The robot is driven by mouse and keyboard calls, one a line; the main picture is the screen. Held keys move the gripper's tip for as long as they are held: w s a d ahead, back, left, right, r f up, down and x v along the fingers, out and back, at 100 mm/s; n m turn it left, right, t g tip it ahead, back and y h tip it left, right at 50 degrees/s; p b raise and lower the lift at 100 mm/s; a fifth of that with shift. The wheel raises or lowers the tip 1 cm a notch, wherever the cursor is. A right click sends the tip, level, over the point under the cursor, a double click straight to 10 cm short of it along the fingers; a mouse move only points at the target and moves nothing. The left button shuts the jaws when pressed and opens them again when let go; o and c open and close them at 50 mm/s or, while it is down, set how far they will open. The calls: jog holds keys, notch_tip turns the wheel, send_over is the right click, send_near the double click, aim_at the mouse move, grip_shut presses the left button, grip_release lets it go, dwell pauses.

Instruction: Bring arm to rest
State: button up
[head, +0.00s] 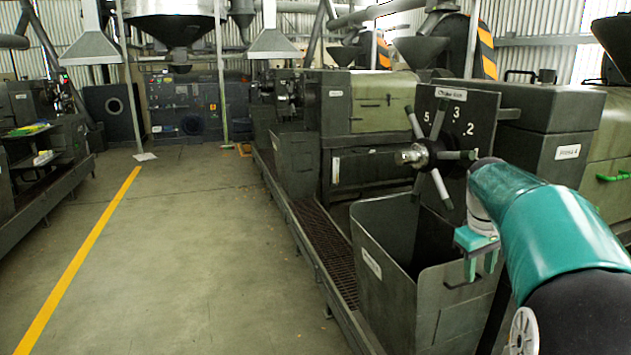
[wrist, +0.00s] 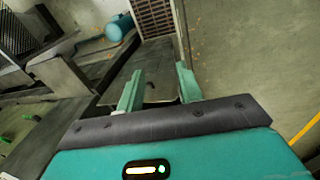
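My arm (head: 555,230), teal and black, reaches in from the right edge of the head view. My gripper (head: 480,266) points down at the near right side of an open grey metal bin (head: 385,285). In the wrist view the two teal fingers of my gripper (wrist: 158,84) stand apart with nothing between them. The spoked handwheel (head: 425,155) is just left of my arm in the head view. I cannot tell whether the arm touches anything.
A dark panel with numbers (head: 470,110) stands behind the wheel. Grey and green expeller machines line the right, with a floor grating (head: 325,235) alongside. Another machine (head: 45,150) stands at left. The concrete floor (head: 190,260) with a yellow line (head: 85,250) is clear.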

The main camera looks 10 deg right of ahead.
jog(key=s+a+r+t, duration=0.1)
jog(key=s+a, duration=0.3)
jog(key=a, duration=0.4)
jog(key=s+a+r+t, duration=0.1)
jog(key=s+a, duration=0.3)
jog(key=a, duration=0.4)
jog(key=s+a+f+t+y, duration=0.1)
jog(key=s+a+f, duration=0.2)
jog(key=s+a, duration=0.3)
jog(key=s+a+f+m+t+y, duration=0.1)
jog(key=s+a+f, duration=0.2)
jog(key=s+a, duration=0.3)
jog(key=shift+f+t, duration=0.3)
jog(key=shift+f, duration=0.1)
jog(key=shift+s+a, duration=0.1)
jog(key=shift+a, duration=0.05)
